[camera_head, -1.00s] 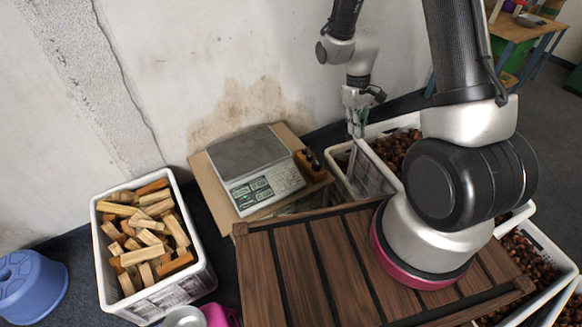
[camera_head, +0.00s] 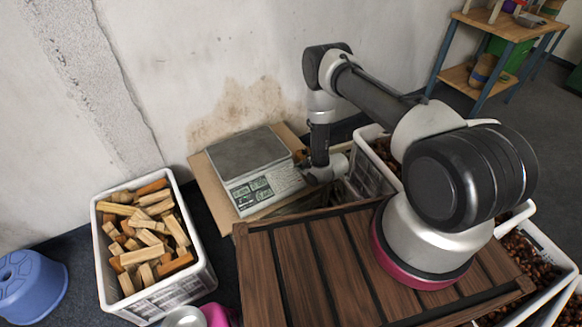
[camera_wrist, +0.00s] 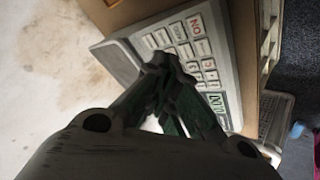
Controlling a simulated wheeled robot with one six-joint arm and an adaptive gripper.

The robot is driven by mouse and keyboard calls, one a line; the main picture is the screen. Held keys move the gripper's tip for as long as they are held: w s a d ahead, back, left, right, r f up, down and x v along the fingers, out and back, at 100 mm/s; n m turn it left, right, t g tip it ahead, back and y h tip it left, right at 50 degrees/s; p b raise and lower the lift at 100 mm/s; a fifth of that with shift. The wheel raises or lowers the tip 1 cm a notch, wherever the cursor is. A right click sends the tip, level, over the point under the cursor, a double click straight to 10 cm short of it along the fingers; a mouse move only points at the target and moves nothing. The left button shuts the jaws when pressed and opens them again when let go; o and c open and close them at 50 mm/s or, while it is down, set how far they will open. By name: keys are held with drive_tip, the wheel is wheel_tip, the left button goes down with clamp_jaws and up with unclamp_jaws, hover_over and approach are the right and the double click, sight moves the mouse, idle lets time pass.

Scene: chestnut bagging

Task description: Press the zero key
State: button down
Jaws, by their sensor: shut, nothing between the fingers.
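The scale (camera_head: 245,152) stands on a brown board beside the wall, with a grey weighing pan and a front panel with green displays (camera_head: 250,190). Its keypad (camera_head: 287,181) is at the panel's right side. The keypad also shows in the wrist view (camera_wrist: 180,38), with pale keys and one red-lettered key (camera_wrist: 196,25). I cannot tell which key is zero. My gripper (camera_head: 306,177) is at the right edge of the keypad. In the wrist view my gripper (camera_wrist: 160,62) is shut and empty, its fingertips over the keypad and hiding some keys. Contact cannot be told.
A white crate of wood blocks (camera_head: 205,276) stands left of the scale. A slatted wooden table top (camera_head: 310,265) lies in front. White crates of chestnuts (camera_head: 368,175) stand to the right. A blue stool (camera_head: 30,285) is at the far left.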

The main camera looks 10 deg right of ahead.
sight(291, 166)
drive_tip(key=w+a+r+n+t+y, duration=0.1)
drive_tip(key=w+r+n+t, duration=0.1)
drive_tip(key=w+r+t, duration=0.1)
wheel_tip(291, 166, up, 2)
drive_tip(key=shift+w+a+r+y, duration=0.3)
drive_tip(key=shift+w+a, duration=0.1)
drive_tip(key=shift+w, duration=0.25)
drive_tip(key=shift+f, duration=0.1)
drive_tip(key=shift+w+a+f, duration=0.15)
drive_tip(key=shift+w+f, duration=0.3)
drive_tip(key=shift+f, duration=0.95)
drive_tip(key=shift+w+a+f, duration=0.15)
drive_tip(key=shift+w+f, duration=0.25)
drive_tip(key=shift+f, duration=0.95)
drive_tip(key=shift+w+a+f, duration=0.15)
drive_tip(key=shift+w+f, duration=0.3)
drive_tip(key=shift+f, duration=0.95)
drive_tip(key=shift+f, duration=0.15)
drive_tip(key=shift+w+f, duration=0.15)
drive_tip(key=shift+f, duration=0.1)
drive_tip(key=shift+f, duration=0.3)
drive_tip(key=shift+r, duration=0.75)
